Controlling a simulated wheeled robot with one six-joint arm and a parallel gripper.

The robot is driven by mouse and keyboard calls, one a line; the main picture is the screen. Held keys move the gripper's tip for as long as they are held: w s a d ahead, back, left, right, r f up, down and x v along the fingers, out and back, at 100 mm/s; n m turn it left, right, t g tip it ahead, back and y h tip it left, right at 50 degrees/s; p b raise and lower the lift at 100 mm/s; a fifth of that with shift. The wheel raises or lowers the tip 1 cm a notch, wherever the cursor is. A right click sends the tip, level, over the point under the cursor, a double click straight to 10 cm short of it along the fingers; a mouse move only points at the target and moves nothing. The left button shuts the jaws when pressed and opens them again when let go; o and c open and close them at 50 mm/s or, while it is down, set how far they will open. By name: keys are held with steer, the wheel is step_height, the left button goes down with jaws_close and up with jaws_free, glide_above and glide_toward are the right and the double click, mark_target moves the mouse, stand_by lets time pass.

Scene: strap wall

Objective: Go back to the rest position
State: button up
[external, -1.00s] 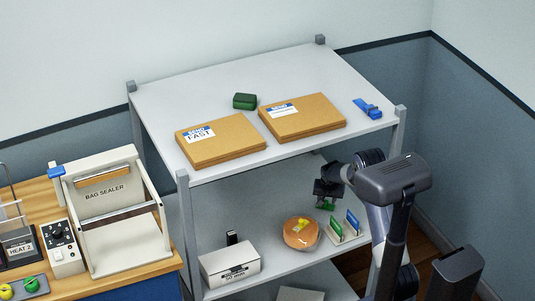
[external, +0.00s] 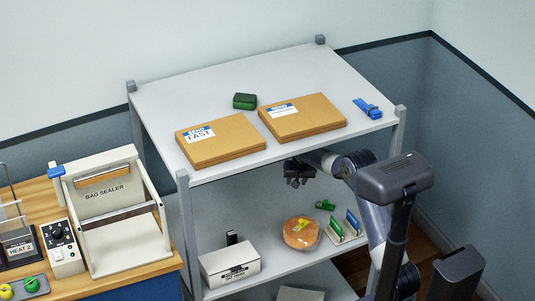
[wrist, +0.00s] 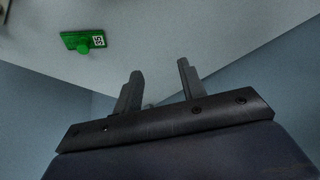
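My gripper (external: 298,181) is under the top shelf, above the middle shelf and apart from the things on it. In the wrist view my gripper (wrist: 160,85) shows two fingers spread apart with nothing between them. A small green piece (external: 326,204) lies on the middle shelf to the right of my gripper. In the wrist view the green piece (wrist: 84,41) is at the upper left, with a white marked label, away from the fingers.
The top shelf (external: 225,92) is close above my gripper and holds two cardboard parcels (external: 301,117). Below are a round orange-topped container (external: 300,233), a rack with upright cards (external: 344,227) and a white box (external: 230,264). A bag sealer (external: 105,192) stands left.

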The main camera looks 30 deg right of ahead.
steer(key=s+a+n+y, duration=0.3)
steer(key=a+n, duration=0.4)
steer(key=a, duration=3.4)
steer(key=shift+g, duration=0.3)
steer(key=f, duration=0.9)
steer(key=shift+w+f+b, duration=0.2)
steer(key=shift+f+b, duration=0.05)
steer(key=shift+b, duration=0.1)
